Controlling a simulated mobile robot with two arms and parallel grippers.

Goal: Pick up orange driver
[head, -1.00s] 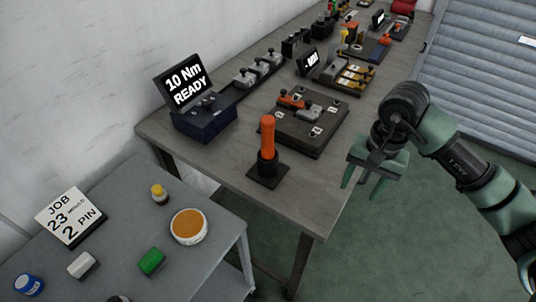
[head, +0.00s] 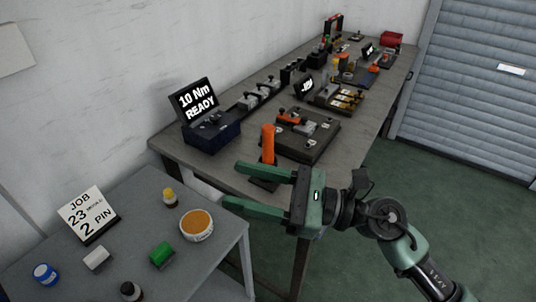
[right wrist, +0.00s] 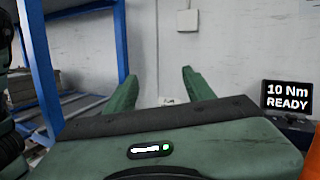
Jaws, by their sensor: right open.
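The orange driver (head: 267,143) stands upright in its dark holder near the front end of the long bench. In the head view my right gripper (head: 232,186) is open and empty, its two green fingers pointing left, in front of the driver. The fingers hide part of the holder. An orange surface (right wrist: 310,155) shows at the lower right edge of that view, beside the gripper. My left gripper is not in view.
A torque display (head: 199,101) reading "10 Nm READY" stands behind the driver on the bench (head: 180,152). A dark fixture plate (head: 318,149) is to the right. A lower grey table (head: 137,213) holds a job card, an orange-topped round tub (head: 197,224) and small bottles.

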